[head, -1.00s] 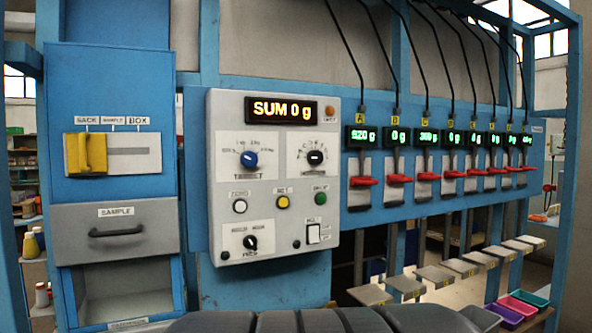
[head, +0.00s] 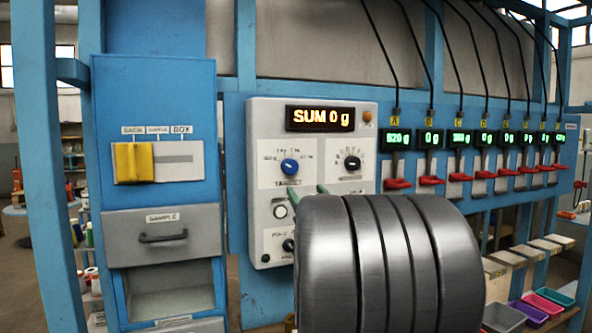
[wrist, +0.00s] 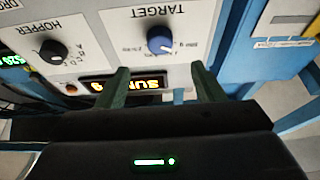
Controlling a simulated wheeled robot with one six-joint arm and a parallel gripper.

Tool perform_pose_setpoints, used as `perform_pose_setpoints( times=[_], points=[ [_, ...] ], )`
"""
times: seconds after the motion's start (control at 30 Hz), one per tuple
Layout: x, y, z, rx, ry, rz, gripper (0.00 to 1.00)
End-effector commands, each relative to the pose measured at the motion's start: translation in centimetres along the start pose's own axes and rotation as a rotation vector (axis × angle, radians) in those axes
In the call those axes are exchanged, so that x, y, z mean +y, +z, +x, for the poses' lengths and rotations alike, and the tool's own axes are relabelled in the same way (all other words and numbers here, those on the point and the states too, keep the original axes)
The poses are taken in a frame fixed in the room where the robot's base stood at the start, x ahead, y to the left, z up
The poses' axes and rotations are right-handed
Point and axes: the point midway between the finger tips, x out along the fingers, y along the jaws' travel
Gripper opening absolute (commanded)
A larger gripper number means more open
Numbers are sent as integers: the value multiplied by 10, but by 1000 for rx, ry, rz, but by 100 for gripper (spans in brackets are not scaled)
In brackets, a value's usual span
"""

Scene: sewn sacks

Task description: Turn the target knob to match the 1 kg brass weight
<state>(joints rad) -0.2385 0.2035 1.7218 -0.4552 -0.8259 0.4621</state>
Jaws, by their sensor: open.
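The target knob (head: 290,167) is a round blue knob on the light grey control panel (head: 312,108), above the TARGET label. In the wrist view the knob (wrist: 160,40) appears upside down, beyond the gap between my fingertips. My gripper (wrist: 162,78) is open and empty, its two green fingers spread and apart from the knob. In the head view my dark arm link hides most of the gripper; green finger parts show just below the knob. The knob's scale marks are too small to read surely. No brass weight is visible.
A black hopper knob (head: 352,162) sits right of the target knob. The SUM display (head: 320,118) reads 0 g. Red levers (head: 398,184) line the right wall. A yellow slider (head: 133,163) and the sample drawer (head: 162,235) are at left.

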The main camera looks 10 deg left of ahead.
Motion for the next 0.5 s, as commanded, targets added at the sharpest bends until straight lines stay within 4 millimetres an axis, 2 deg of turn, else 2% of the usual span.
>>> perform_pose_setpoints(
  times=[0.1, 0.3, 0.5],
  points=[
    [0, -2, 30, -1, -2, 1, 62],
    [0, -2, 70, -1, 0, 0, 62],
    [1, -1, 95, -1, 2, 1, 62]
  ],
)
